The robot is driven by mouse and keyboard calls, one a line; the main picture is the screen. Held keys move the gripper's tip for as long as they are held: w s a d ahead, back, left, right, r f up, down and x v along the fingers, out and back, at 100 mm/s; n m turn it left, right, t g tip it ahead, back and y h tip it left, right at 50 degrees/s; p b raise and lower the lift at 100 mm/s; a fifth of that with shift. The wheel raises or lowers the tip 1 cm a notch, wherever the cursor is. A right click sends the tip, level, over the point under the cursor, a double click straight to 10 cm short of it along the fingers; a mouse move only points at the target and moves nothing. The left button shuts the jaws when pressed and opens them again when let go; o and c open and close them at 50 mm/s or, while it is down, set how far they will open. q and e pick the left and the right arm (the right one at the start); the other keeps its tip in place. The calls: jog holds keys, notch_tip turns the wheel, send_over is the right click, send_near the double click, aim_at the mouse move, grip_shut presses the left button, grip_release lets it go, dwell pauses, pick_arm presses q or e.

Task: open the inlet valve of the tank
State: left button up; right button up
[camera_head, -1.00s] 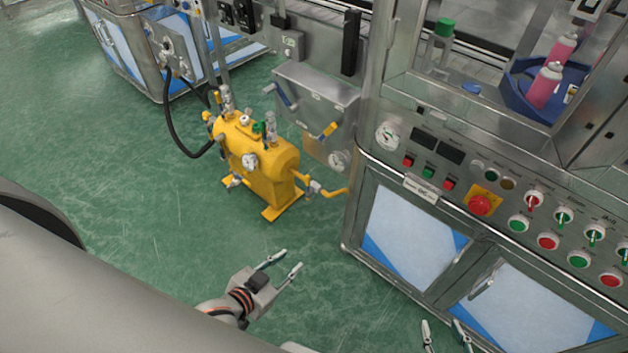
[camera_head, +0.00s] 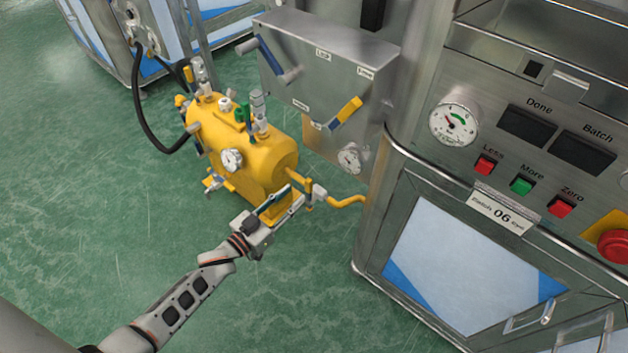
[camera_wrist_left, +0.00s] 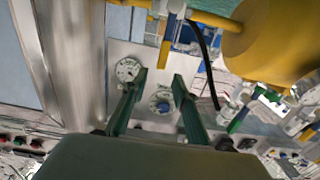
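The yellow tank (camera_head: 240,150) stands on the floor left of the machine. A valve (camera_head: 310,193) with a yellow lever sits on the pipe at its right end; a black hose joins its left end. Which valve is the inlet is not labelled legibly. My left gripper (camera_head: 294,195) is in front of the tank's right end, close to the pipe valve. In the left wrist view, its fingers (camera_wrist_left: 160,76) are apart with nothing gripped between them. The tank (camera_wrist_left: 265,42) and a yellow lever (camera_wrist_left: 166,45) lie beyond the fingertips; contact is not visible. My right gripper is out of view.
The control cabinet (camera_head: 470,250) stands close on the right. The green floor at left is open.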

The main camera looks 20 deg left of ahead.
aim_at(307, 182)
pick_arm(q)
jog(key=x, duration=0.3)
jog(key=b+x, duration=0.1)
jog(key=x, duration=0.2)
jog(key=shift+w+f+b, duration=0.2)
jog(key=shift+b, duration=0.1)
jog(key=shift+x, duration=0.9)
jog(key=shift+r, duration=0.2)
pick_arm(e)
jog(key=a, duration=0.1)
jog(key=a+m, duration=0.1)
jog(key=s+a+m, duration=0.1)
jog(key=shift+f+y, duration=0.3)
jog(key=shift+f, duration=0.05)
pick_arm(q)
grip_shut()
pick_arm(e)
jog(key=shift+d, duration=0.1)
